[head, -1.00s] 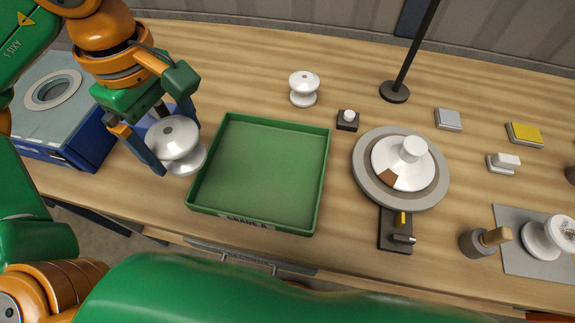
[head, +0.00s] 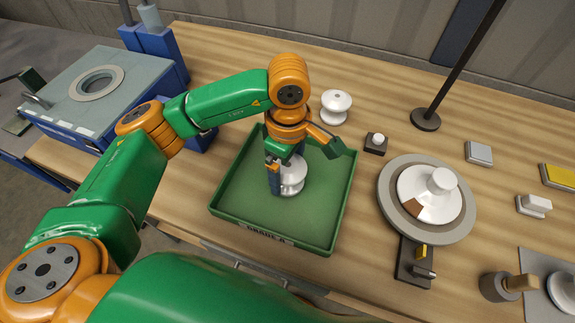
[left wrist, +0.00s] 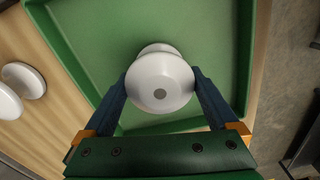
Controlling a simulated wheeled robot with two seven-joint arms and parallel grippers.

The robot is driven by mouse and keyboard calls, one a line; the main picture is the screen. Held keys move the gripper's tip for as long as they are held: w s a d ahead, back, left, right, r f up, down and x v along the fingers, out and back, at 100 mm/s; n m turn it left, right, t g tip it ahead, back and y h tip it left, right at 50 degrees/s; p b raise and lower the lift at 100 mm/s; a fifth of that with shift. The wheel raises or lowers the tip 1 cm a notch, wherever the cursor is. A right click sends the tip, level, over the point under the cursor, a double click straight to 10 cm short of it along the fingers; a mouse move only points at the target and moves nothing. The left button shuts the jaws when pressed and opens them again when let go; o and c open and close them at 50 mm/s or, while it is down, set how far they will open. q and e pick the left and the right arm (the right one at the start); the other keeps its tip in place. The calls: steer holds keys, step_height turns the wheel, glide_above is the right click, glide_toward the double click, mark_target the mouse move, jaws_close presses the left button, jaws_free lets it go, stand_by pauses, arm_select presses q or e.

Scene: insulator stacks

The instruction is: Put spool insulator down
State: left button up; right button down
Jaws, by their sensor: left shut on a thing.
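A white spool insulator (head: 293,177) is in my left gripper (head: 287,180), over the green tray (head: 228,196) labelled on its front wall. The left wrist view shows the fingers of the left gripper (left wrist: 160,90) on both sides of the white spool insulator (left wrist: 159,82), with the green tray (left wrist: 200,22) beneath it. I cannot tell whether the spool touches the tray floor. The rest of the tray is empty. My right gripper is not in view.
Another white spool (head: 335,106) stands on the table behind the tray. A round turntable with a white disc insulator (head: 436,193) is to the right. A black pole stand (head: 425,119) and a small dark block with a white knob (head: 376,143) stand behind. A blue box machine (head: 95,90) is at left.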

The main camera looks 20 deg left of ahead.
mark_target(288, 165)
arm_select(q)
steer(key=shift+f, duration=0.15)
steer(key=o, duration=1.5)
steer(key=shift+r, duration=0.35)
step_height(288, 165, up, 5)
steer(key=shift+f+b, duration=0.1)
steer(key=shift+b, duration=0.45)
step_height(288, 165, up, 7)
steer(key=shift+p, duration=0.3)
